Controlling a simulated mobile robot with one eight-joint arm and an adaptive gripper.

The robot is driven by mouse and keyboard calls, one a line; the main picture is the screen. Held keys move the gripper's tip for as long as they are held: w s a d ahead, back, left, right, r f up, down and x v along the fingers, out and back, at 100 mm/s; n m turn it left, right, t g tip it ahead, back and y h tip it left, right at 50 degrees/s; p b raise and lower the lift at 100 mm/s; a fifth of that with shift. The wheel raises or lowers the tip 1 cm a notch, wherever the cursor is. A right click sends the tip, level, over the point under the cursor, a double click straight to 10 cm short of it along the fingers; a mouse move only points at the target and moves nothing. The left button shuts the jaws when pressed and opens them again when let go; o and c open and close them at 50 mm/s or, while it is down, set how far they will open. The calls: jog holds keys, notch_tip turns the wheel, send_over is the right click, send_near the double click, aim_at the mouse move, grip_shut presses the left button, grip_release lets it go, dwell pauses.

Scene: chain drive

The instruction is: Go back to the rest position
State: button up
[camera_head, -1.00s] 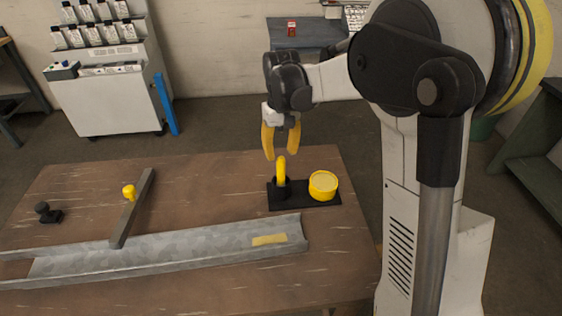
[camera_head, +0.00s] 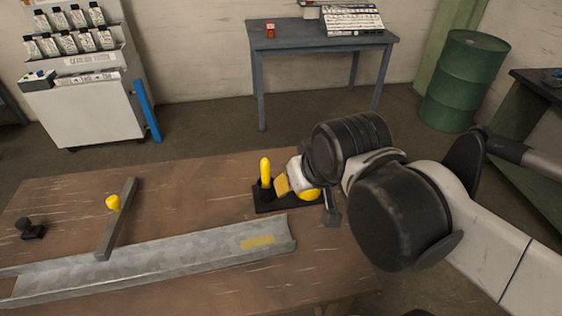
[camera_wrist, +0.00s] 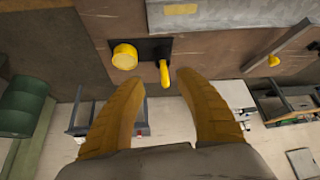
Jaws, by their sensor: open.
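My gripper (camera_wrist: 157,105) is open and empty in the wrist view, its two yellow fingers well apart. In the head view my gripper (camera_head: 283,184) is seen from the side, with part of its fingers hidden behind the wrist. A black base plate (camera_head: 263,206) lies on the wooden table (camera_head: 180,188). An upright yellow peg (camera_head: 265,170) and a yellow round piece (camera_head: 309,194) stand on the plate, the round piece partly hidden by my arm. The wrist view also shows the peg (camera_wrist: 164,73) and the round piece (camera_wrist: 125,56), beyond the fingertips and apart from them.
A grey metal channel (camera_head: 190,260) runs along the table's front. A small black part (camera_head: 30,229) is at left. Behind stand a blue-grey table (camera_head: 320,48) and a green barrel (camera_head: 463,85).

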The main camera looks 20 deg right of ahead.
jog(key=shift+s+f+t, duration=0.3)
jog(key=shift+s+f, duration=0.15)
jog(key=shift+s, duration=0.25)
jog(key=shift+f, duration=0.1)
notch_tip(320, 180, down, 6)
jog(key=b, duration=0.6)
